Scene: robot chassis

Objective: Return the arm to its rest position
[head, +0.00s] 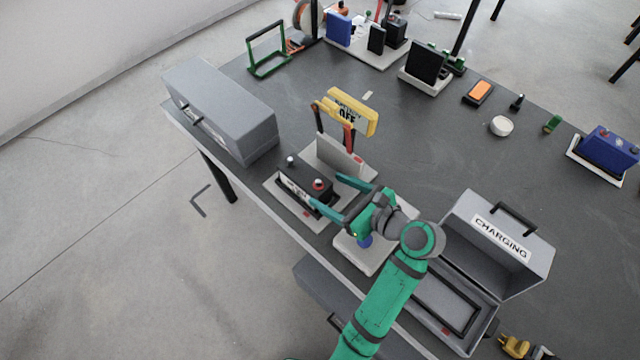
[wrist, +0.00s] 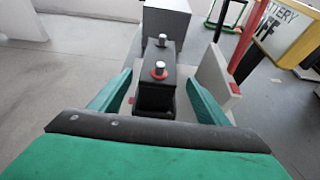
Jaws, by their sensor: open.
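My green arm reaches up from the bottom of the head view. My gripper (head: 327,190) is open above the table, its two green fingers on either side of a black battery (head: 306,188). The battery has one grey and one red-ringed terminal on top and sits on a light tray (head: 287,198). In the wrist view the battery (wrist: 156,90) stands upright between the spread fingers (wrist: 158,92), with visible gaps on both sides. I cannot tell exactly how high the fingers are relative to the battery's top.
A yellow sign (head: 347,110) on a stand rises just behind the battery. A closed grey case (head: 222,110) stands to the left. An open grey box marked "CHARGING" (head: 500,243) stands right of my arm. The dark tabletop (head: 430,150) is clear in the middle.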

